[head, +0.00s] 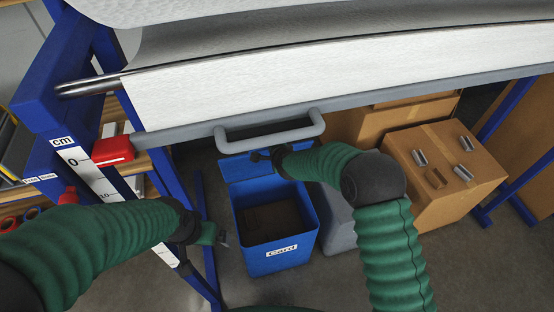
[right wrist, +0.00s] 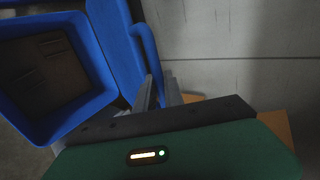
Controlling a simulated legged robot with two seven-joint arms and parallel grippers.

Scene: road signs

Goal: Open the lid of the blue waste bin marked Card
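The blue waste bin (head: 278,262) marked Card stands on the floor in the middle of the head view; the right wrist view shows its rim (right wrist: 100,85) at left. Its lid (head: 250,163) is raised at the back, so the brown inside shows; the lid also shows in the right wrist view (right wrist: 110,45). My right gripper (head: 260,155) is at the raised lid. Its fingers (right wrist: 160,92) are on either side of the blue lid handle's lower end (right wrist: 150,60); a firm grip cannot be made out. My left gripper (head: 220,237) is left of the bin, apart from it, its fingers unclear.
A machine with a grey bar and handle (head: 270,132) and white sheet (head: 330,85) overhangs the bin. A grey bin (head: 338,225) stands close on the right, with cardboard boxes (head: 450,160) beyond. A blue frame post (head: 180,190) is at left. Floor in front is clear.

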